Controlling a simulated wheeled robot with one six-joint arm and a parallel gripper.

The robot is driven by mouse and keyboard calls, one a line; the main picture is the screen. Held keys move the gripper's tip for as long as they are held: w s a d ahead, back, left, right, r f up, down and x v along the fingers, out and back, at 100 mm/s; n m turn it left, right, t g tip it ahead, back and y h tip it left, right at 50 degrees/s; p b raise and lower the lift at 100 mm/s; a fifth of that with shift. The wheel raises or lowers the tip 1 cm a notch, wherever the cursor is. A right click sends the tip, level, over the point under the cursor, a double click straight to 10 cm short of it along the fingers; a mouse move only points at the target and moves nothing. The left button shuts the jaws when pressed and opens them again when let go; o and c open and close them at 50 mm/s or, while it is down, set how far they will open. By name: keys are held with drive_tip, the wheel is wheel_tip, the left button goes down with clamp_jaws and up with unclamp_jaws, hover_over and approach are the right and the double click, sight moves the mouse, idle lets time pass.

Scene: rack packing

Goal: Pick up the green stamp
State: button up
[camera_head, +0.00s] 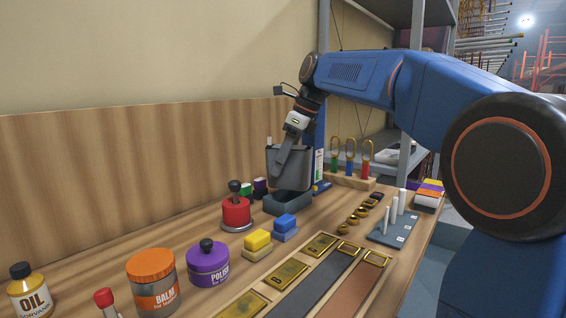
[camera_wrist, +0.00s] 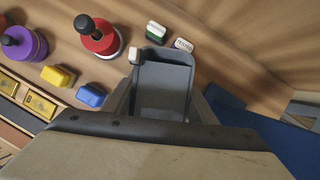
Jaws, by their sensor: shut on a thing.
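The green stamp (camera_head: 246,189) is a small block on the table, left of the grey tray (camera_head: 289,205) and partly hidden behind other things. In the wrist view the green stamp (camera_wrist: 155,33) stands with its white top showing, just past the rim of a grey bin (camera_wrist: 165,76). My gripper (camera_head: 284,172) is shut on this grey bin (camera_head: 303,164), with a finger along its near side. The bin is over the grey tray; whether they touch is unclear. The gripper is apart from the green stamp.
A purple stamp (camera_head: 260,187) stands close beside the green one. Polish, balm and oil containers stand at front left. A wooden wall runs behind.

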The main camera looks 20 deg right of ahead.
drive_tip(key=shift+f, duration=0.6)
drive_tip(key=o, duration=1.3)
drive_tip(key=shift+o, duration=0.2)
drive_tip(key=shift+r, duration=0.15)
